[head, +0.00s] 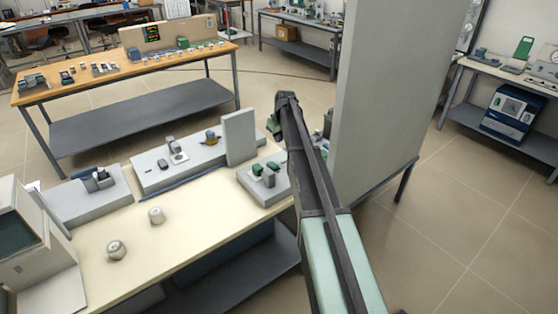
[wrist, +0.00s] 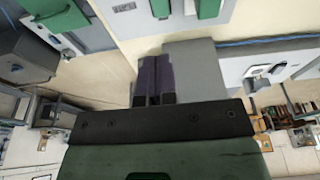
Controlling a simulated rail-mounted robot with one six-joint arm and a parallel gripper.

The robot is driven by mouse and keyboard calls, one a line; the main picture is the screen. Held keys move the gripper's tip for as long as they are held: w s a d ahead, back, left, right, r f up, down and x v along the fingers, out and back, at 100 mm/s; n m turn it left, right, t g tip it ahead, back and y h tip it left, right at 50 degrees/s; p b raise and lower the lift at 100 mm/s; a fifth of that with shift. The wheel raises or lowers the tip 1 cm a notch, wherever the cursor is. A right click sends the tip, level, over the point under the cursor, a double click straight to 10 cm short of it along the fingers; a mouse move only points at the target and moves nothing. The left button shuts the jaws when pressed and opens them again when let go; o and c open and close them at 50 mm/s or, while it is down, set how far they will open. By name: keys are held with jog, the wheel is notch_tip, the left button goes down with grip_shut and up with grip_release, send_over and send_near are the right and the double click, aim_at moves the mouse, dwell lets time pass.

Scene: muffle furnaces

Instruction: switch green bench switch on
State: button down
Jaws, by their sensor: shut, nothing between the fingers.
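A light grey box (head: 250,189) sits at the right end of the cream bench, with two green-topped parts (head: 271,171) standing on it. I cannot tell which part is the switch or how it is set. Green parts also show at the top edge of the wrist view (wrist: 209,8), cut off by the frame. My gripper (head: 273,127) is at the end of my raised arm, near the upright grey panel and beyond the box. In the wrist view its two dark fingers (wrist: 153,60) lie side by side, shut and empty, apart from the green parts.
An upright grey panel (head: 239,137) stands left of my gripper, and a tall grey cabinet (head: 385,90) stands close on its right. The bench front (head: 190,240) is mostly clear.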

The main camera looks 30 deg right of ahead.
aim_at(276, 166)
jog(key=b+x, duration=0.8)
jog(key=s+b+x, duration=0.1)
jog(key=b+x, duration=0.4)
jog(key=shift+d+f, duration=0.15)
jog(key=shift+f, duration=0.05)
jog(key=shift+s+f+b, duration=0.1)
jog(key=shift+f+b, duration=0.3)
jog(key=shift+b, duration=0.05)
jog(key=shift+r, duration=0.1)
jog(key=shift+s+f+t+b, duration=0.2)
jog(key=shift+f+t+b, duration=0.2)
jog(key=shift+t+b, duration=0.1)
jog(key=shift+r, duration=0.15)
jog(key=shift+r+p, duration=0.65)
jog(key=shift+p, duration=0.15)
